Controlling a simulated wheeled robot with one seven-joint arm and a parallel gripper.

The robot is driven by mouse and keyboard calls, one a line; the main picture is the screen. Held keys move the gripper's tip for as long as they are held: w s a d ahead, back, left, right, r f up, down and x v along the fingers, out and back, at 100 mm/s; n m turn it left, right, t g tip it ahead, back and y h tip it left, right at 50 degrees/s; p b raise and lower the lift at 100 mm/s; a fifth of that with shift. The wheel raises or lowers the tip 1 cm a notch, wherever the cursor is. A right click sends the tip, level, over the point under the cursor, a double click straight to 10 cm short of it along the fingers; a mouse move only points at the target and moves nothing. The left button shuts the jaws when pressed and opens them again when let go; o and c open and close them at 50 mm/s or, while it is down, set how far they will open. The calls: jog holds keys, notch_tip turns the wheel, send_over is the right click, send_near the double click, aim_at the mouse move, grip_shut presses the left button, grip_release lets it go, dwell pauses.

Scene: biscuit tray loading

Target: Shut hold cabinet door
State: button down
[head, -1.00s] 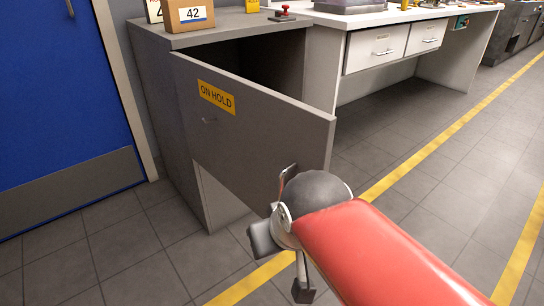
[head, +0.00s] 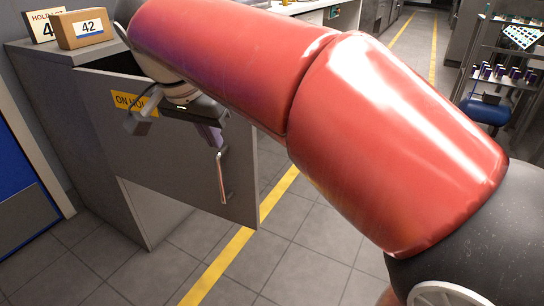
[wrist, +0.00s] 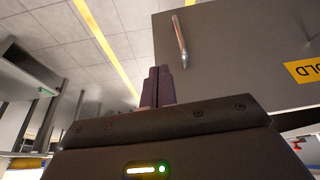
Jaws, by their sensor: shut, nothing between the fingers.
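The grey hold cabinet (head: 45,58) stands at left in the head view. Its door (head: 165,165), with a yellow ON HOLD label (head: 133,101), stands partly open, hinged at its left edge. A dark gap shows behind its top edge. A metal bar handle (head: 221,178) is near the free right edge. My gripper (head: 213,137) is in front of the door's outer face, above the handle, shut and empty. In the wrist view the fingertips (wrist: 158,75) are together below the handle (wrist: 180,42), apart from it in the picture. I cannot tell whether they touch the door (wrist: 240,50).
A box marked 42 (head: 82,28) and a sign (head: 42,24) stand on the cabinet top. A blue door (head: 25,215) is at far left. A shelf rack (head: 510,75) and a blue stool (head: 487,108) are at right. Floor in front of the cabinet is clear.

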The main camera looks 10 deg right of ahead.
aim_at(238, 154)
jog(key=w+d+f, duration=0.1)
jog(key=w+f, duration=0.1)
jog(key=f, duration=0.1)
jog(key=w+d+f+b, duration=0.1)
jog(key=w+f, duration=0.1)
jog(key=f, duration=0.1)
jog(key=w+d+f, duration=0.1)
jog(key=f, duration=0.2)
jog(key=shift+w+d+f, duration=0.1)
jog(key=shift+w+d, duration=0.2)
jog(key=shift+w, duration=0.1)
jog(key=shift+w+d, duration=0.3)
jog(key=shift+w, duration=0.1)
